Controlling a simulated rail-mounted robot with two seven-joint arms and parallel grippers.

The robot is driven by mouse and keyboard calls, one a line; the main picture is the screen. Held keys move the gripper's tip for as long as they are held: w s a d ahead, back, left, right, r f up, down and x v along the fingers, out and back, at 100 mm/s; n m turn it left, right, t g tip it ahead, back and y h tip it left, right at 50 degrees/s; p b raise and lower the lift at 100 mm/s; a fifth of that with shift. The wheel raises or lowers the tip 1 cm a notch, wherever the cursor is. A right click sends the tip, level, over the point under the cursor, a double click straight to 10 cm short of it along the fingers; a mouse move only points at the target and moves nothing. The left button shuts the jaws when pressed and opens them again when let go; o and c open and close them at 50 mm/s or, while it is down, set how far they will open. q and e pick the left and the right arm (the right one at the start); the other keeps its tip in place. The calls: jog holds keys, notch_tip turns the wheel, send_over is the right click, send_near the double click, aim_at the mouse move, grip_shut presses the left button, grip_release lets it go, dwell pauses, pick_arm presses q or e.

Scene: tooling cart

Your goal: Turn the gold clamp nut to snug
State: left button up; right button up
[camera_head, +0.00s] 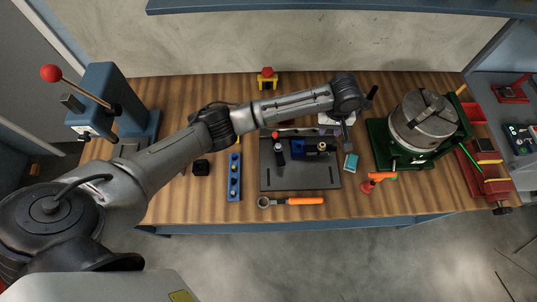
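A dark grey fixture plate (300,178) lies on the wooden bench, with a blue clamp block (311,147) near its back. A small gold spot on the block (322,147) looks like the gold clamp nut, but it is too small to be sure. My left arm reaches in from the left, over the back of the plate. Its wrist bends down at the plate's back right, and my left gripper (348,143) hangs just right of the block, apparently apart from the gold spot. Its fingers are too small to tell open from shut. My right gripper is not in view.
A black post with a red top (279,152) stands on the plate. An orange-handled wrench (292,201) lies in front. A blue rail (234,178) lies left, a teal block (351,161) right. A chuck on a green base (423,120) and a lever press (108,100) flank the bench.

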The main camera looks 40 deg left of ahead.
pick_arm(q)
jog(key=s+d+m+h+p, duration=0.1)
jog(key=s+d+m+p, duration=0.1)
jog(key=s+p, duration=0.15)
jog(key=s+d+m+t+p, duration=0.1)
jog(key=s+m+p, duration=0.1)
jog(key=s, duration=0.3)
jog(key=s+d+m+h+p, duration=0.1)
jog(key=s+d+m+p, duration=0.1)
jog(key=s, duration=0.3)
jog(key=s+a+r+m+t+p, duration=0.2)
jog(key=s+a+r+p, duration=0.2)
jog(key=s, duration=0.9)
jog(key=shift+s+r+m+p, duration=0.2)
jog(key=shift+s+m+p, duration=0.1)
jog(key=shift+p, duration=0.95)
